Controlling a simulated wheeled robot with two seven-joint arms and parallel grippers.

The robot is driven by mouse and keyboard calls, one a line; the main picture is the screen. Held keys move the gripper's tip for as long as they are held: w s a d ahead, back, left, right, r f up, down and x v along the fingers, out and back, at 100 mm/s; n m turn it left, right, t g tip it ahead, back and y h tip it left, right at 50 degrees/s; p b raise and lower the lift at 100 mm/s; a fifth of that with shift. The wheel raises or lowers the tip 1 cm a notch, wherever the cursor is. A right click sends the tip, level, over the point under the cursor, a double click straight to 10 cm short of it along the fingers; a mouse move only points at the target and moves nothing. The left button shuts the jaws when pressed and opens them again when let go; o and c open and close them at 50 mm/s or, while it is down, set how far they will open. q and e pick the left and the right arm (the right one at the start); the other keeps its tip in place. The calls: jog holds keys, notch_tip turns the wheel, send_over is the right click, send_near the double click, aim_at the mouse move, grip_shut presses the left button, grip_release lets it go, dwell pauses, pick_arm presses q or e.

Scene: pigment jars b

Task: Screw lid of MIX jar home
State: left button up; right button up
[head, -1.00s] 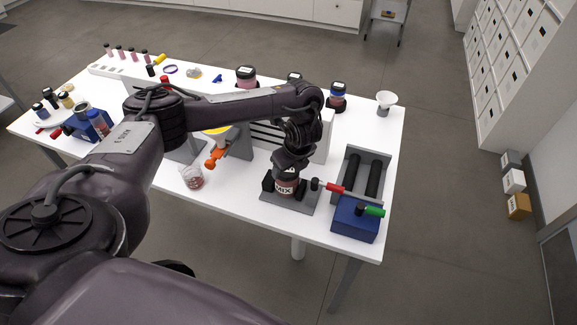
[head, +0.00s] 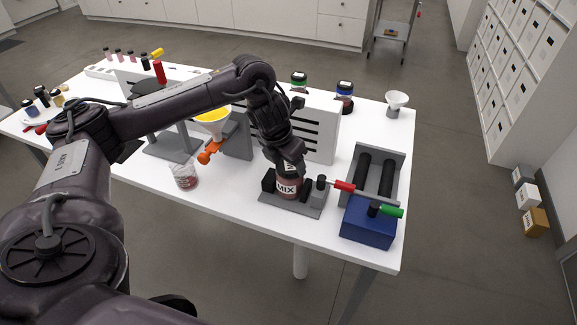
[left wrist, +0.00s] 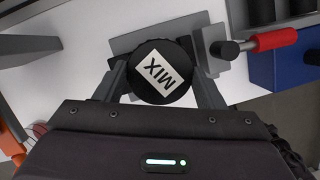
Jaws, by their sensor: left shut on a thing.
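The MIX jar (head: 286,187) stands upright between the black jaws of a grey clamp (head: 299,205) on the white table. Its reddish body and white MIX label show in the head view. In the left wrist view its black lid (left wrist: 163,71) is seen from above, with a white MIX label that reads upside down. My left gripper (head: 288,168) comes down on the jar from above. Its two fingers lie on either side of the lid and are shut on it. The lid's thread and seating are hidden. My right gripper is in neither view.
The clamp's red handle (head: 345,186) points right, towards a grey roller tray (head: 397,165) with a blue box (head: 368,221) and green handle. A glass beaker (head: 185,177) and a funnel stand (head: 237,139) are to the left. Bare table lies between beaker and clamp.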

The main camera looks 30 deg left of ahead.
pick_arm(q)
jog(key=o, duration=1.5)
jog(key=shift+c, duration=0.2)
